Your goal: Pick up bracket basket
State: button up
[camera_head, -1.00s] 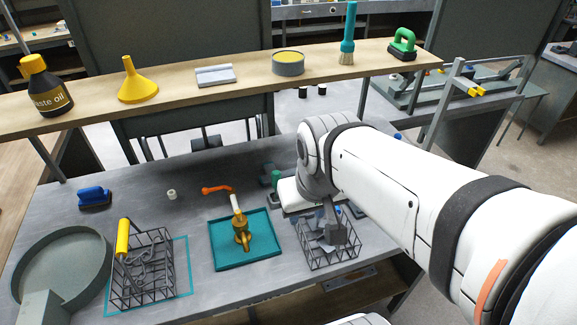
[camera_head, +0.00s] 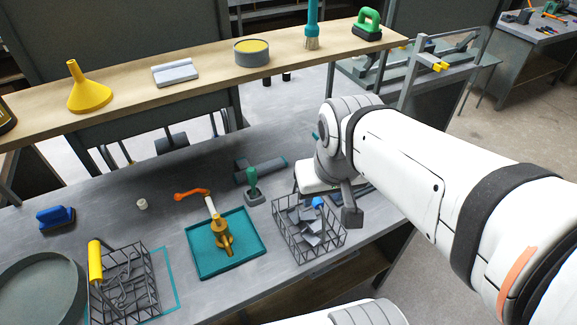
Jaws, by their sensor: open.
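A dark wire basket (camera_head: 322,249) holds grey metal brackets (camera_head: 307,222) and a small blue piece. It sits near the front edge of the grey bench, right of the teal tray. My gripper (camera_head: 351,212) is at the basket's right side in the picture. It is open, and one dark grey finger shows most clearly. The rest of the gripper is mostly hidden by my wrist. I cannot tell whether the finger touches the basket.
A teal tray (camera_head: 205,265) with a brass fitting lies left of the basket. A second wire basket (camera_head: 140,300) with a yellow handle stands farther left. A green-handled tool (camera_head: 252,184) stands behind. A wooden shelf (camera_head: 205,80) crosses above the bench.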

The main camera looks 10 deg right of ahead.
aim_at(313, 226)
jog(key=u, duration=0.7)
jog(key=k, duration=1.2)
jog(key=z, duration=0.65)
jog(key=i, duration=1)
jog(key=z, duration=0.1)
